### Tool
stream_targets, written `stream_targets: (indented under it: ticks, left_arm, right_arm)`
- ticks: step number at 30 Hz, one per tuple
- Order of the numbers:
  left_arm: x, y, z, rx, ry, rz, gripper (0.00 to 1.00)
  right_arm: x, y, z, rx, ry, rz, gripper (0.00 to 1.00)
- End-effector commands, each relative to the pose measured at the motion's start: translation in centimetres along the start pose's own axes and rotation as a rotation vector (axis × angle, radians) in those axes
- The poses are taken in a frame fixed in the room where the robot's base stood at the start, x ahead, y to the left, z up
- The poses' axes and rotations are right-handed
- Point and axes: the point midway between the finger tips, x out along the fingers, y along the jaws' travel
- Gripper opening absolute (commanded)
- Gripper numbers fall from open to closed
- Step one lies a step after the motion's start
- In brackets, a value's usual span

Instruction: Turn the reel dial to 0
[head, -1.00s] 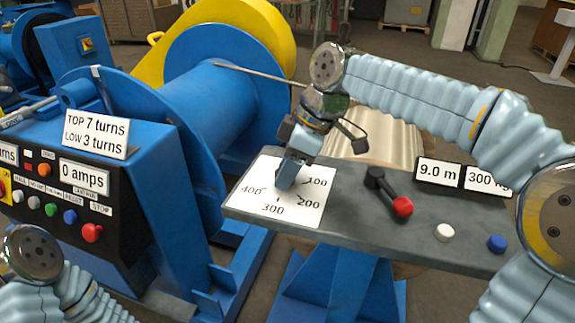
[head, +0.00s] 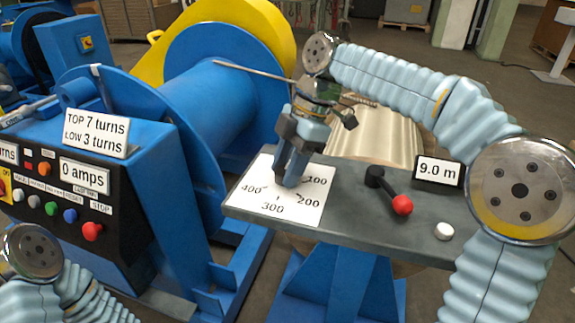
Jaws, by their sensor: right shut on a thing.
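The reel dial is a white square plate (head: 258,205) on the grey console top, marked 100, 200, 300 and 400. The 0 mark and the dial's knob are hidden by my right gripper (head: 288,180). That gripper points down onto the middle of the plate and is shut on the knob. Of my left arm, only links show at the lower left; its gripper is out of view.
The grey console (head: 370,225) also carries a black lever with a red knob (head: 402,205), a white button (head: 443,231) and a 9.0 m display (head: 438,171). A blue control box (head: 140,160) with several buttons and a large blue reel (head: 215,110) stand to the left.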

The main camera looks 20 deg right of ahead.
Motion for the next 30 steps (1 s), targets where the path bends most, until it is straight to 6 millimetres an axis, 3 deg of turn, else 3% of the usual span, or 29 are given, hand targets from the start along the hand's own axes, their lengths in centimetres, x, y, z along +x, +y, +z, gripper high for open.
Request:
stream_targets:
  ticks: [13, 14, 18, 26, 30]
  left_arm:
    - [0.0, 0.0, 0.0, 0.000, 0.000, 0.000, 0.45]
    - [0.0, 0.0, 0.0, 0.000, 0.000, 0.000, 0.45]
    - [0.0, 0.0, 0.0, 0.000, 0.000, 0.000, 0.45]
    - [0.0, 0.0, 0.0, 0.000, 0.000, 0.000, 0.45]
    - [0.0, 0.0, 0.0, 0.000, 0.000, 0.000, 0.45]
  right_arm:
    - [0.0, 0.0, 0.1, -0.009, -0.002, -0.002, 0.11]
    - [0.0, 0.0, 0.1, -0.009, -0.002, -0.002, 0.46]
    - [0.0, 0.0, 0.1, -0.008, -0.002, -0.002, 0.67]
    - [-0.1, 0.0, 0.0, -0.008, -0.001, -0.002, 0.67]
    - [-1.0, 0.1, 0.0, -0.008, -0.001, 0.000, 0.67]
